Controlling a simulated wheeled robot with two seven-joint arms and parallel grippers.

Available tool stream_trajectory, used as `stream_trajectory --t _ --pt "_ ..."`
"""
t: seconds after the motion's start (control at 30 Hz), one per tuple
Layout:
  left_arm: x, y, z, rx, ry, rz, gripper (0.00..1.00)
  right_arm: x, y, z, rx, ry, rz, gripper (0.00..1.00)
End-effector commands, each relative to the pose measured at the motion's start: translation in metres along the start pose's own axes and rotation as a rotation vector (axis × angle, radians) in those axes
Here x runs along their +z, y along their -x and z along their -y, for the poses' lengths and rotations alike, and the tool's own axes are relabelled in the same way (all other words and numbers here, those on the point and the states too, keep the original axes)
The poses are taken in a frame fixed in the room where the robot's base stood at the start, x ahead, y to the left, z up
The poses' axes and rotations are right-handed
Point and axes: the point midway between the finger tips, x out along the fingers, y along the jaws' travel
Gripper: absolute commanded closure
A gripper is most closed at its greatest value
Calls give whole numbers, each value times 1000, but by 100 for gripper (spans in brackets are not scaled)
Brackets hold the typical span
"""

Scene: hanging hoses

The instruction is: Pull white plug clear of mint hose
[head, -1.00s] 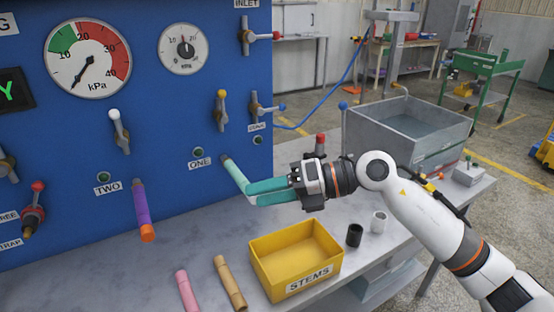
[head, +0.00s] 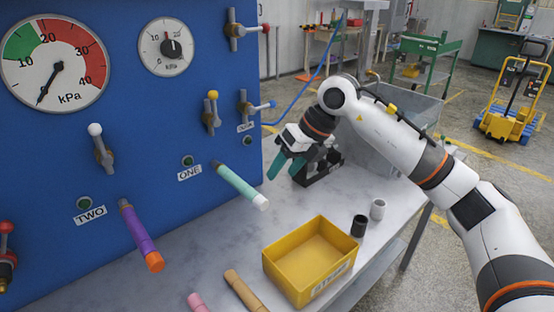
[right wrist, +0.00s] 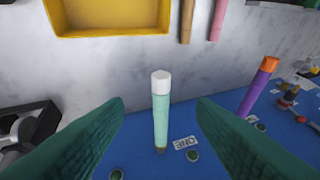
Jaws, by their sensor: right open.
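The mint hose (head: 238,183) sticks out from the blue panel beside the label ONE and slopes down to the right. The white plug (head: 261,202) sits in its free end. Both also show in the right wrist view, with the white plug (right wrist: 160,80) on top of the mint hose (right wrist: 160,118). My right gripper (head: 284,168) is open and empty, to the right of the hose and apart from it. In the right wrist view its two teal fingers stand on either side of the hose in the picture. My left gripper is not in view.
A purple hose (head: 139,233) with an orange plug (head: 155,262) hangs at TWO. Tan (head: 243,290) and pink pieces lie near the front.

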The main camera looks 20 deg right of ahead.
Motion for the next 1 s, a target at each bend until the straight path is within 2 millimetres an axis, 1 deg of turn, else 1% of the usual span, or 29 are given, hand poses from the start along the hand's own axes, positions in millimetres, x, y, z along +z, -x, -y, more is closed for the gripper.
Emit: stream_trajectory --t 0.03,0.1,0.2,0.27,0.4,0.5,0.6,0.7,0.97,1.0 --pt "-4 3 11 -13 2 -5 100 1 -9 1 -2 0 6 49" --pt "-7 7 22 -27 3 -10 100 1 -22 2 -3 1 7 49" --pt "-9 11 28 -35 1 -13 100 1 -42 2 -4 1 6 49" --pt "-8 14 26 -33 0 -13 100 1 -54 3 -4 2 6 49" --pt "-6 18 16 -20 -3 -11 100 0 -77 2 -4 1 4 49" --pt "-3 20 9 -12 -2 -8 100 0 -90 2 -4 1 4 49" --pt "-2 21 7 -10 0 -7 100 0 -99 2 -4 2 3 49" --pt "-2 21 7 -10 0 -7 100 0 -103 2 -4 3 2 49" --pt "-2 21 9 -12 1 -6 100 0 -104 2 -3 3 1 49" --pt "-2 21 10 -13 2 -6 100 0 -104 2 -3 3 1 52"
